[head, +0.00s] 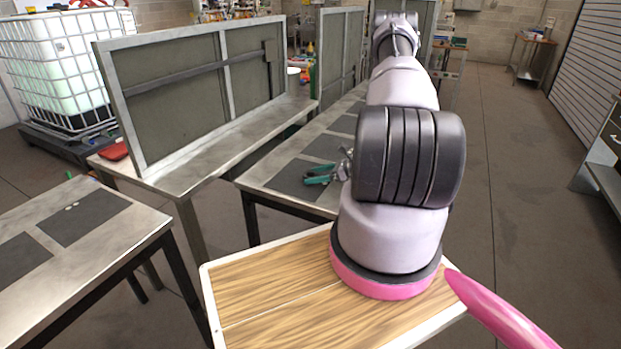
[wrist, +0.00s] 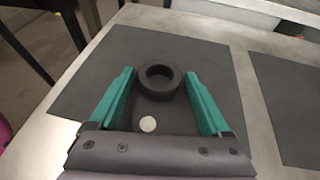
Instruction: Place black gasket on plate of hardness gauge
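The black gasket (wrist: 147,88), a thick dark ring, lies flat on a dark grey mat (wrist: 100,60) in the wrist view. My gripper (wrist: 160,76) has two teal fingers, spread open, one on each side of the gasket near the tips. Gaps show between the gasket and both fingers, so it is not gripped. How high the fingertips are above the mat is hard to tell. In the head view my gripper (head: 318,174) is over the middle table; the gasket cannot be made out there. I cannot identify the hardness gauge or its plate in either view.
A small white disc (wrist: 148,124) lies between the fingers, nearer the palm. A second mat (wrist: 290,100) is to the right. In the head view, a framed panel (head: 190,95) stands behind the left bench, and another table (head: 120,235) is at the left.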

